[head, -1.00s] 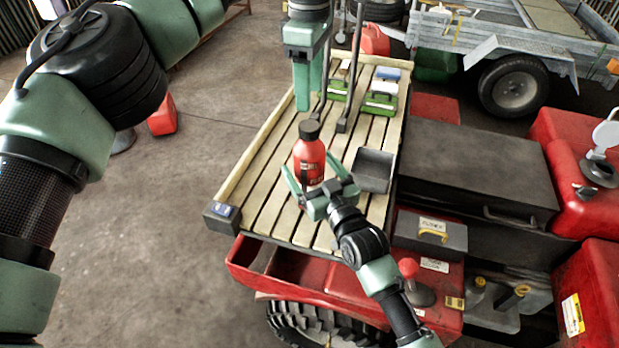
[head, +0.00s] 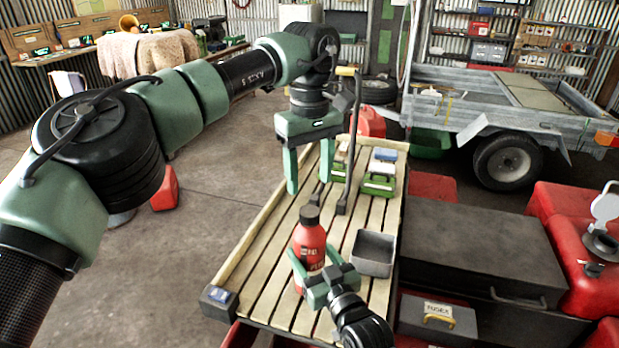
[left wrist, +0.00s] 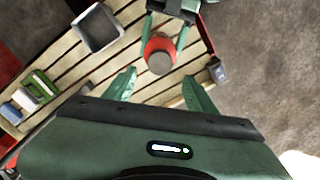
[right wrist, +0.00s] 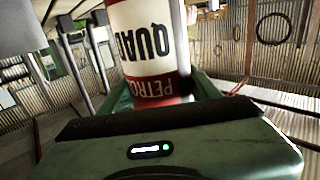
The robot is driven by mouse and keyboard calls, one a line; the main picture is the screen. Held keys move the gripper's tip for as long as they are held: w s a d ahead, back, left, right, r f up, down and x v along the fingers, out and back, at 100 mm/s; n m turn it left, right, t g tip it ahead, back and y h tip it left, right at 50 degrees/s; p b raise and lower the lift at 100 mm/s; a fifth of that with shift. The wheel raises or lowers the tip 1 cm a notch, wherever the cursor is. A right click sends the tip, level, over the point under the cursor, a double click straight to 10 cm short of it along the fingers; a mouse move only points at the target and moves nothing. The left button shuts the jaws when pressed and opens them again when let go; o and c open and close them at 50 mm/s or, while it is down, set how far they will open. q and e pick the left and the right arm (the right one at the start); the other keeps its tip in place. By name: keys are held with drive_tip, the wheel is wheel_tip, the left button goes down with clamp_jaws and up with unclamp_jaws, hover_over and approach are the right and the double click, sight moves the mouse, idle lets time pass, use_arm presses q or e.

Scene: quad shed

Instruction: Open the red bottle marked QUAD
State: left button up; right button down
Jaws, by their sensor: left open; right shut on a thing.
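The red bottle (head: 310,252) stands upright on the slatted wooden rack in the head view. Its black cap (head: 309,216) is on. The right wrist view shows its label (right wrist: 150,45), reading QUAD and, partly hidden, PETRO, upside down. My right gripper (head: 318,284) is shut on the bottle's body from the near side. My left gripper (head: 308,186) is open and empty, fingers down, above the rack and apart from the cap. In the left wrist view the cap (left wrist: 160,63) shows just beyond the open fingers.
A grey open tray (head: 373,254) sits right of the bottle. Green-and-white boxes (head: 379,184) and an upright tool handle (head: 354,140) stand farther back on the rack. A dark chest (head: 480,250) is at the right. The slats left of the bottle are clear.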

sight(309, 211)
use_arm(q)
drive_tip(key=shift+f+m, duration=0.1)
drive_tip(key=shift+m, duration=0.2)
drive_tip(key=shift+f, duration=3.9)
